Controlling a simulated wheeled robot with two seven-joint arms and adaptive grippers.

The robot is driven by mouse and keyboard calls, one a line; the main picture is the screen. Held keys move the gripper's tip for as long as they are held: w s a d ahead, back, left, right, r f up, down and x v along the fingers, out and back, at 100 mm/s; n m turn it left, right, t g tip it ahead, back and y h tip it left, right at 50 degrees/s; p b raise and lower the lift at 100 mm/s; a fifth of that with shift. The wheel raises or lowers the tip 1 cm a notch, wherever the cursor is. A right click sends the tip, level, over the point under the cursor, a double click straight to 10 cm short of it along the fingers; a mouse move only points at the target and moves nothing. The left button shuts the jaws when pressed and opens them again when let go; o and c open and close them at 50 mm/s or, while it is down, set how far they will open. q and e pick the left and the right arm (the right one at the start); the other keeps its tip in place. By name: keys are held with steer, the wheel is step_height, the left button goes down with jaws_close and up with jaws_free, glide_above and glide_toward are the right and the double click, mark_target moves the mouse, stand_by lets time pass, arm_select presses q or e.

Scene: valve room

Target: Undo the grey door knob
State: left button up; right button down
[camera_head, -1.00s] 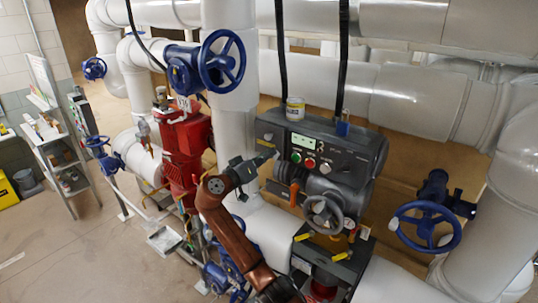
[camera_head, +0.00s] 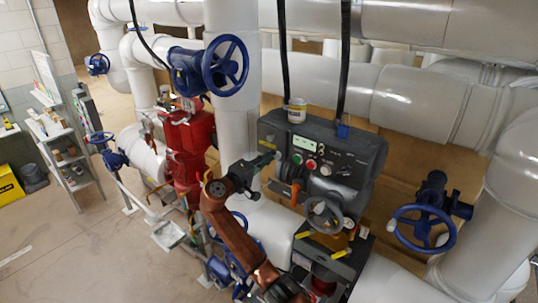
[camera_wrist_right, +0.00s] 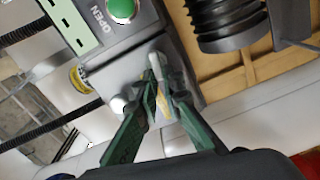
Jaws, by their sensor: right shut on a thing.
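The grey door knob (camera_wrist_right: 157,62) is a small grey piece on the side of the dark grey control box (camera_head: 355,153), beside the green OPEN button (camera_wrist_right: 121,9). My right gripper (camera_wrist_right: 160,88) has its green fingers around the knob, which is partly hidden between the fingertips. In the head view my right gripper (camera_head: 268,160) reaches the box's left end, left of the green button; the knob is too small to make out there. My left gripper is not in view.
A tin (camera_head: 297,110) stands on top of the box. A grey handwheel (camera_head: 325,213) and an orange lever (camera_head: 294,194) are low on its front. A red valve body (camera_head: 187,145) stands to the left, and a blue handwheel (camera_head: 423,226) to the right.

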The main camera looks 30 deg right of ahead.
steer(key=shift+n, duration=0.5)
steer(key=c, duration=2.1)
jaws_free()
steer(key=shift+w, duration=0.1)
steer(key=v, duration=1.2)
steer(key=shift+f, duration=0.1)
